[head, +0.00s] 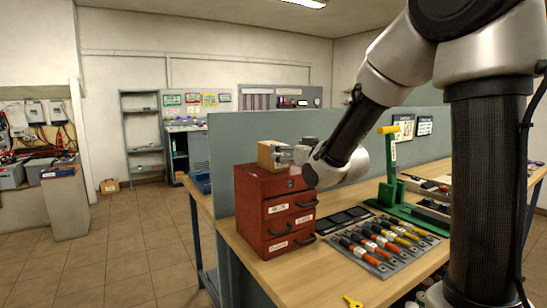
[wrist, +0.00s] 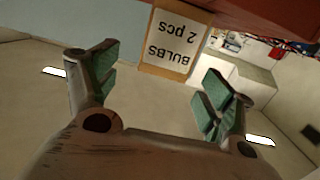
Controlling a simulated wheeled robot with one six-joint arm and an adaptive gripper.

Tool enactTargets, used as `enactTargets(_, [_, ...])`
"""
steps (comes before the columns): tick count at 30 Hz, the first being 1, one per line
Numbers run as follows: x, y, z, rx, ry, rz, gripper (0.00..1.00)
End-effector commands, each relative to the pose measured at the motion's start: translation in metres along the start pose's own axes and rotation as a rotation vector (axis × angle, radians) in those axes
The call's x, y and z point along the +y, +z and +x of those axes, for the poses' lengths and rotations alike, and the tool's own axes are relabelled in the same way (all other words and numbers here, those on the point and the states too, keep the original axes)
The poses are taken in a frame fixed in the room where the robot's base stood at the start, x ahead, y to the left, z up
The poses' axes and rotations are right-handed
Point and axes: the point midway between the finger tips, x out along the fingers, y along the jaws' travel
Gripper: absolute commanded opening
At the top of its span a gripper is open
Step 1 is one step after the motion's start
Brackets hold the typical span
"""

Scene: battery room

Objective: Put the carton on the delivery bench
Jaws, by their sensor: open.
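The carton (head: 268,154) is a small brown box on top of a red drawer cabinet (head: 255,190). In the wrist view the carton (wrist: 174,44) shows upside down, with a white label reading "BULBS 2 pcs". My gripper (head: 285,154) is at the carton's right side in the head view, level with it. In the wrist view my gripper (wrist: 160,68) is open, its green-padded fingers on either side of the carton's label in the picture. I cannot tell whether the fingers touch the carton. I cannot tell which surface is the delivery bench.
The cabinet stands on a wooden workbench (head: 345,283), against a grey-blue divider panel (head: 225,140). A green stand (head: 392,180) and a rack of colored-handled tools (head: 380,240) are to its right. Another brown box (head: 109,186) is on the floor. A grey pedestal (head: 68,205) stands left; the floor between is clear.

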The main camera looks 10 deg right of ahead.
Motion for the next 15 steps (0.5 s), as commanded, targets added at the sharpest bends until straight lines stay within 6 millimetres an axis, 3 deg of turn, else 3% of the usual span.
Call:
enactTargets(4, [-0.009, -0.004, 0.014, 0.064, -0.029, 0.003, 0.82])
enactTargets(15, [-0.007, -0.009, 0.062, 0.071, -0.029, 0.004, 0.82])
